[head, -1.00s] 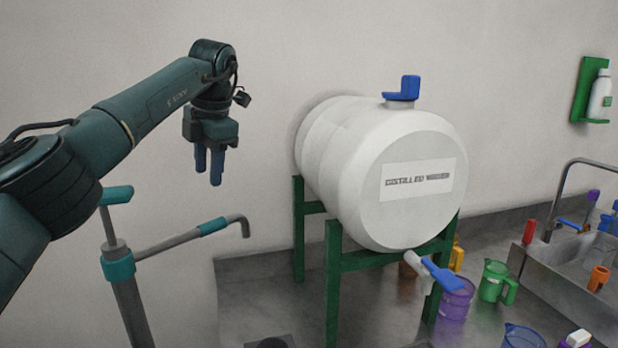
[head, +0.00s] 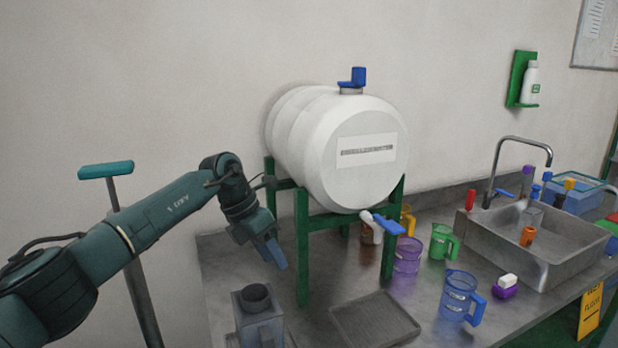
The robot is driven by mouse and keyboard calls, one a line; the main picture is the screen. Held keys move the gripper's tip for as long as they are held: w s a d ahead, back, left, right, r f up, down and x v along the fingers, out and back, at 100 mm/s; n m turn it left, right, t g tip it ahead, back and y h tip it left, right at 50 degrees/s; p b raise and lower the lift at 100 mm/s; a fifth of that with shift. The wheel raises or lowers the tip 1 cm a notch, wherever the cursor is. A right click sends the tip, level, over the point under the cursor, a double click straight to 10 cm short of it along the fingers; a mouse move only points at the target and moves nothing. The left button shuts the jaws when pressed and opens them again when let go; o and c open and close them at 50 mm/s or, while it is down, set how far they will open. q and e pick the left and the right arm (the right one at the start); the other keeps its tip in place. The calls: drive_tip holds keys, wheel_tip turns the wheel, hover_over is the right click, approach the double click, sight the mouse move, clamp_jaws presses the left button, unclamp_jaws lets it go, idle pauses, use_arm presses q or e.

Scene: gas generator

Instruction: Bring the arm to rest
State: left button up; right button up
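My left arm comes in from the left in the head view. Its gripper (head: 275,253) points down and to the right, left of the green tank stand and above the counter's left part. Its blue fingers overlap from this angle, so I cannot tell whether they are apart. I see nothing hanging from them. My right gripper is not in view.
A white tank (head: 310,150) sits on a green stand (head: 302,260). A grey open-topped box (head: 258,318) is just below my gripper. A pump with a teal handle (head: 106,170) stands behind my arm. Mugs, including a blue one (head: 456,297), and a sink (head: 545,255) are at right.

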use_arm(q)
drive_tip(key=s+d+f+n+t+h, duration=0.2)
drive_tip(key=s+d+f+n+h, duration=0.2)
drive_tip(key=s+d+n+h, duration=0.3)
drive_tip(key=s+d+f+n+t+h, duration=0.2)
drive_tip(key=s+d+f+n+h, duration=0.25)
drive_tip(key=s+d+h, duration=0.35)
drive_tip(key=s+a+f+n+t+y, duration=0.3)
drive_tip(key=a+f+n+t+y, duration=0.9)
drive_tip(key=n, duration=1.1)
drive_tip(key=s+a+f+n+g+y, duration=0.2)
drive_tip(key=s+a+f+n+g, duration=0.1)
drive_tip(key=s, duration=0.5)
drive_tip(key=s+a+f+n+g+y, duration=0.3)
drive_tip(key=s+a+f+n, duration=0.2)
drive_tip(key=s+a+f, duration=0.2)
drive_tip(key=shift+s+a+f, duration=0.35)
drive_tip(key=shift+a+f, duration=0.1)
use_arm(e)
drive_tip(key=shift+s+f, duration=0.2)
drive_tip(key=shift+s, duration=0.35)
